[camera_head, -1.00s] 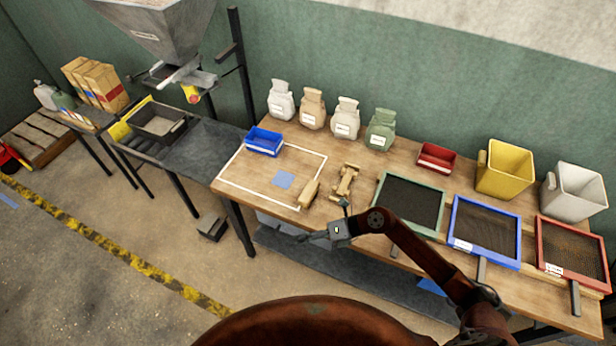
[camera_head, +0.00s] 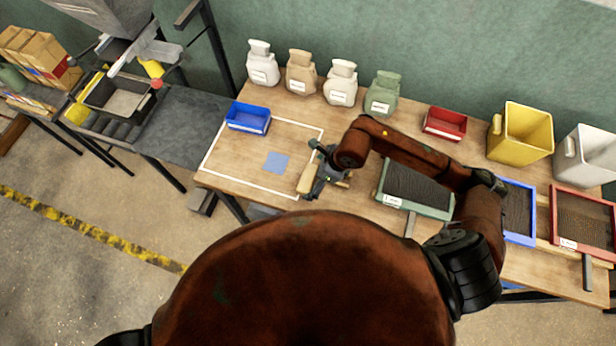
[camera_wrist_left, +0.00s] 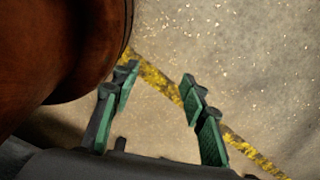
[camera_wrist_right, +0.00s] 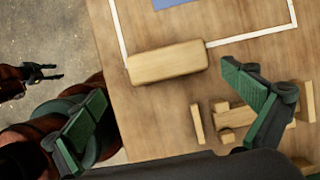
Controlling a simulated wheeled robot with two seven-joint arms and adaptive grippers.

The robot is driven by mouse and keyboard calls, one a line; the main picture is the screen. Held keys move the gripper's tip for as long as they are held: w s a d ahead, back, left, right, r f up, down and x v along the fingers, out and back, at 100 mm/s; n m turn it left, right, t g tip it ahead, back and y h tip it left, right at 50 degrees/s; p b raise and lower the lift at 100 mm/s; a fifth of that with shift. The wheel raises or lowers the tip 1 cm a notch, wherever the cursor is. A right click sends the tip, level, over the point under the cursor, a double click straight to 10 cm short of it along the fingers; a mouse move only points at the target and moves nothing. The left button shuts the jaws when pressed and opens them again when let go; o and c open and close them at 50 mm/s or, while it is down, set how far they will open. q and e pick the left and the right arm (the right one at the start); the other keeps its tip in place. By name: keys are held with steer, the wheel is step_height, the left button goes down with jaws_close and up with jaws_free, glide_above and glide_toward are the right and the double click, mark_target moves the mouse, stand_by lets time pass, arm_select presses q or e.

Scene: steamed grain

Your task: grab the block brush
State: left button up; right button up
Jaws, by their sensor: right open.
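The block brush (camera_head: 307,178), a pale wooden block with rounded edges, lies on the table at the front edge of the white outline. In the right wrist view the block brush (camera_wrist_right: 168,63) lies ahead of and between the open fingers, apart from both. My right gripper (camera_head: 320,173) is over the table beside the block brush, partly hidden by its own arm. In its wrist view my right gripper (camera_wrist_right: 163,82) is open and empty. My left gripper (camera_wrist_left: 160,77) is open and empty over the floor, away from the table. The underside of the block brush is hidden.
A wooden piece of several parts (camera_wrist_right: 232,115) lies close to the right gripper's right finger. A blue tray (camera_head: 248,118) and a blue square (camera_head: 276,162) are on the left. A green-framed sieve (camera_head: 418,190) lies to the right.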

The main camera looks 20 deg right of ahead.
mark_target(308, 178)
steer(key=w+f, duration=0.1)
steer(key=w+a+f, duration=0.1)
steer(key=f, duration=0.1)
steer(key=w+f, duration=0.1)
steer(key=shift+a+f, duration=0.2)
steer(key=shift+f, duration=0.05)
steer(key=shift+s+f, duration=0.2)
steer(key=shift+s, duration=0.2)
steer(key=shift+w+a+f, duration=0.1)
steer(key=shift+w+f, duration=0.05)
steer(key=shift+w, duration=0.15)
steer(key=shift+c, duration=1.4)
steer(key=shift+s, duration=0.2)
steer(key=c, duration=0.9)
arm_select(q)
steer(key=shift+w+r, duration=0.25)
